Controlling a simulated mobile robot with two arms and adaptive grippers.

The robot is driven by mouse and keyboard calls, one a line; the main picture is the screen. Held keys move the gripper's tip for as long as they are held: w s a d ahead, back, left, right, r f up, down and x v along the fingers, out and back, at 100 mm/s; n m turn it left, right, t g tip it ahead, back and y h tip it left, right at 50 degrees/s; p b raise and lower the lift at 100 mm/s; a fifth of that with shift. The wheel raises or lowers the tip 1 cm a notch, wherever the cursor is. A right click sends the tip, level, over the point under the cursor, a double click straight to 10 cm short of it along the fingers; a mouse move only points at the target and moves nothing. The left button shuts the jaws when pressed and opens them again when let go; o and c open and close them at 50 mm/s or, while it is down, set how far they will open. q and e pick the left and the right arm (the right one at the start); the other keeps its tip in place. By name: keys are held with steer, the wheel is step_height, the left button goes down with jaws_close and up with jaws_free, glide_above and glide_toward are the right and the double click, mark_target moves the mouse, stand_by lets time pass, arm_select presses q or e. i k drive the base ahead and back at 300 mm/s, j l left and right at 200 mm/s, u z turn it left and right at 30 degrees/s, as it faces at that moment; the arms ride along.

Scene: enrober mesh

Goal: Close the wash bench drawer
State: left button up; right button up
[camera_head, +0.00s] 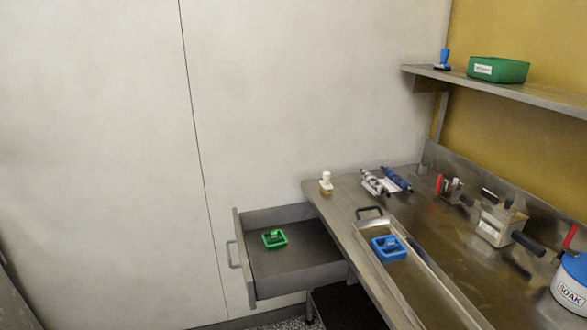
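The wash bench drawer (297,273) is pulled out from the left end of the steel wash bench (341,189). Its front panel (243,266) faces left and carries a bar handle (231,254). A small green tray (274,239) with a dark item in it lies on the drawer floor. Neither of my grippers shows in the head view, so nothing of mine is seen touching the drawer or its handle.
On the bench stand a long shallow tray (434,290) with a blue holder (388,248), a white-topped brush (326,183), blue-handled tools (386,180) and a SOAK tub (570,285). A shelf (540,95) holds a green bin (498,69). Space left of the drawer looks clear.

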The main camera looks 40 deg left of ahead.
mark_target(311, 259)
steer(key=j+u, duration=0.2)
steer(key=u, duration=0.25)
steer(key=j+u, duration=0.25)
steer(key=u, duration=0.2)
steer(key=j+u, duration=0.2)
steer(key=u, duration=0.25)
